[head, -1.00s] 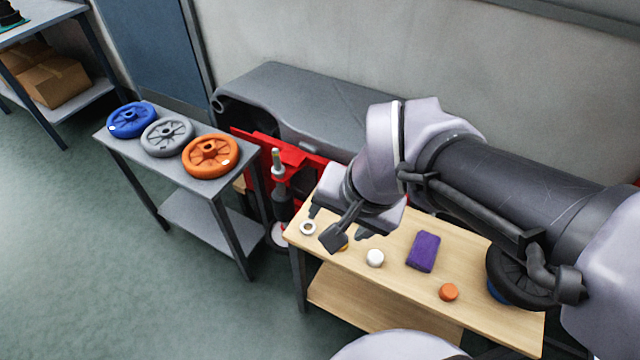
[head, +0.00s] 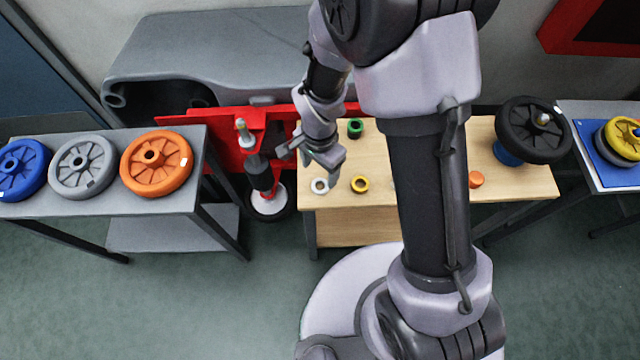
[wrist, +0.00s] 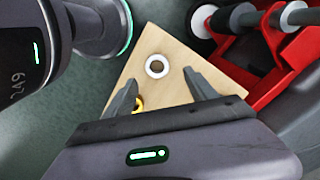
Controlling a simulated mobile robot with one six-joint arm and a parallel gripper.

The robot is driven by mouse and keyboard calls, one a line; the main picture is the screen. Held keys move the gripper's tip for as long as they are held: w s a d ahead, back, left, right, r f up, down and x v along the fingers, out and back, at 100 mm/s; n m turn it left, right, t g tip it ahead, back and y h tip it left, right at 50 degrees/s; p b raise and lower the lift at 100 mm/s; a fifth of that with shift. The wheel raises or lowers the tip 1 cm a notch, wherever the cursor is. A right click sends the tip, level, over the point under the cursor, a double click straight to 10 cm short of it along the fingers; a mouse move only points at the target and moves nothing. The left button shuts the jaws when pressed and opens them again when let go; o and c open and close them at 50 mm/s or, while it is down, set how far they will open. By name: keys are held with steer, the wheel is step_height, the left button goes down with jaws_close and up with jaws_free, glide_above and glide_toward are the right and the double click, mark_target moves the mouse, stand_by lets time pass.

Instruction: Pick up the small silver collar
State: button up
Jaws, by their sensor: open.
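The small silver collar (head: 313,186) is a pale ring lying flat at the left end of the wooden table. In the wrist view the collar (wrist: 149,70) lies ahead of and roughly between my fingertips, with bare wood around it. My gripper (head: 328,170) is above the table's left end, close to the collar in the head view. In the wrist view my gripper (wrist: 160,84) has its two fingers spread, with nothing between them.
A yellow ring (head: 360,191) lies right of the collar, and a green ring (head: 355,121) lies farther back. An orange piece (head: 476,179) and a black wheel (head: 533,130) are to the right. A red stand (head: 225,135) adjoins the table's left side.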

mark_target(322, 187)
steer(key=f+b, duration=0.1)
steer(key=f, duration=0.1)
steer(key=f+b, duration=0.1)
steer(key=f, duration=0.1)
steer(key=f+b, duration=0.1)
steer(key=f, duration=0.1)
steer(key=shift+s+d+f, duration=0.1)
steer(key=shift+d+f, duration=0.05)
steer(key=shift+d, duration=0.1)
steer(key=shift+c, duration=1.1)
jaws_close()
